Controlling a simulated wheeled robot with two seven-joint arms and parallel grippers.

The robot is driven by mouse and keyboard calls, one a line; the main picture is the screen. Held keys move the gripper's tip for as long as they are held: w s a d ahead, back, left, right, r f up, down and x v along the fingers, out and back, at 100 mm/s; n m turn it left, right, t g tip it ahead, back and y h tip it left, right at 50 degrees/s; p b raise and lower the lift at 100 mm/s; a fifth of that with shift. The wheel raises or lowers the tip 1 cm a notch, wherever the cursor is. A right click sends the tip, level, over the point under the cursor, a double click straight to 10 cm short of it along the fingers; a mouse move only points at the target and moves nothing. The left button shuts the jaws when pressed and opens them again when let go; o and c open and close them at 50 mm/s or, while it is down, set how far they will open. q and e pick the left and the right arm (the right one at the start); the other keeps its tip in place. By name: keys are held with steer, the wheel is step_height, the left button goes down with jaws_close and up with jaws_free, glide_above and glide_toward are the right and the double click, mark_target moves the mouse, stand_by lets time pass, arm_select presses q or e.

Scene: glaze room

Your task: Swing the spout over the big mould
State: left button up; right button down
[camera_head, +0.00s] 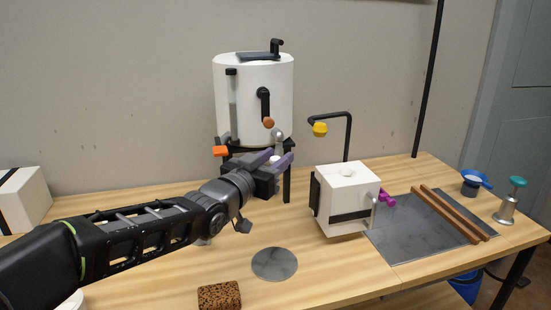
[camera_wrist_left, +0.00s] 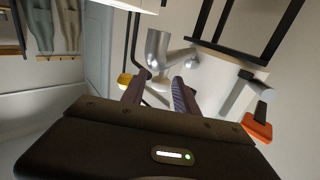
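The white tank (camera_head: 253,95) stands on a black stand at the back. Its silver spout (camera_head: 279,137) sticks out low on the right of its front; in the left wrist view the bent spout pipe (camera_wrist_left: 156,46) shows just beyond the fingers. My left gripper (camera_head: 277,158) is below the spout, its two purple-grey fingers apart. In the left wrist view the gripper (camera_wrist_left: 158,94) is open, with the spout's end about between the fingers; I cannot tell whether they touch. The big mould, a white block with a black strap (camera_head: 348,190), stands right of the gripper. My right gripper is out of view.
A black hooked post with a yellow end (camera_head: 320,129) rises behind the mould. An orange-ended handle (camera_head: 220,151) is left of the spout. A grey disc (camera_head: 274,264) and brown block (camera_head: 219,296) lie in front. Brown rods (camera_head: 452,217) lie on the dark slab.

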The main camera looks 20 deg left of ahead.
arm_select(q)
jaws_close()
stand_by(1.1)
